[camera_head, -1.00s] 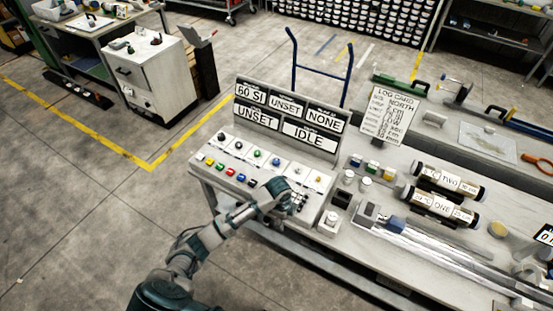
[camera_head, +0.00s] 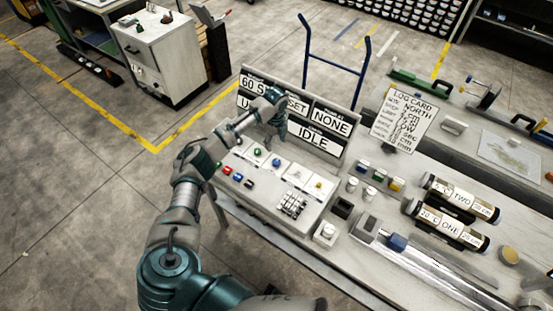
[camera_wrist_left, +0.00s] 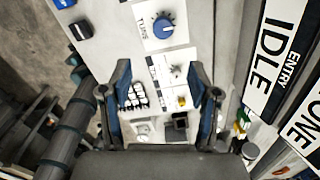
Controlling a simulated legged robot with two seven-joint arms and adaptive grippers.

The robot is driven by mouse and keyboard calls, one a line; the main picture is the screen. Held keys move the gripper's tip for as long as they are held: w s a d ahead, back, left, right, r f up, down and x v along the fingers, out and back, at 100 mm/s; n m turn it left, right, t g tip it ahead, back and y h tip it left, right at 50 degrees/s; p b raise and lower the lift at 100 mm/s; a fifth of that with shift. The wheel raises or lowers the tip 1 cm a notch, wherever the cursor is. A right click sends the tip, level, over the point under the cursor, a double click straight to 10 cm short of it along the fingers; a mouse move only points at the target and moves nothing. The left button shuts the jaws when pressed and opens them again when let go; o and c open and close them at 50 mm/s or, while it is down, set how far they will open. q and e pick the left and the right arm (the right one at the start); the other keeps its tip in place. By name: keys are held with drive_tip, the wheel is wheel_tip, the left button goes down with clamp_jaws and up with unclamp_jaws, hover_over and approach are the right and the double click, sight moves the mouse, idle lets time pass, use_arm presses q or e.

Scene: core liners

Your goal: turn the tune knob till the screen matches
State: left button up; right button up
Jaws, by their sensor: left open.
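The blue tune knob (camera_wrist_left: 163,26), with its TUNE label beside it, sits on a pale plate at the top of the left wrist view. In the head view a blue knob (camera_head: 276,162) stands in the panel's knob row. My left gripper (camera_head: 277,135) is open and empty above the panel, in front of the screens. Its two fingers (camera_wrist_left: 162,85) show apart in the wrist view, with the knob beyond them and nothing between the pads. The screen reading IDLE (camera_head: 318,142) is clear; NONE (camera_head: 331,123) shows too. The other screens are partly hidden by my arm. My right gripper is not in view.
A log card (camera_head: 402,118) stands right of the screens. A keypad (camera_head: 292,205) and coloured buttons (camera_head: 238,177) are on the panel. Two labelled core tubes (camera_head: 450,222) lie on the bench to the right. A blue trolley handle (camera_head: 335,62) rises behind.

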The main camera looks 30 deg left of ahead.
use_arm(q)
hover_over(277, 161)
wheel_tip(277, 161, down, 5)
drive_tip(key=shift+s+d+r, duration=0.1)
drive_tip(key=shift+s, duration=0.05)
wheel_tip(277, 161, down, 6)
drive_tip(key=shift+r, duration=0.25)
drive_tip(key=shift+a+f, duration=0.25)
drive_tip(key=shift+f, duration=1.15)
drive_tip(key=shift+d, duration=0.1)
drive_tip(key=shift+r, duration=0.1)
drive_tip(key=c, duration=1.2)
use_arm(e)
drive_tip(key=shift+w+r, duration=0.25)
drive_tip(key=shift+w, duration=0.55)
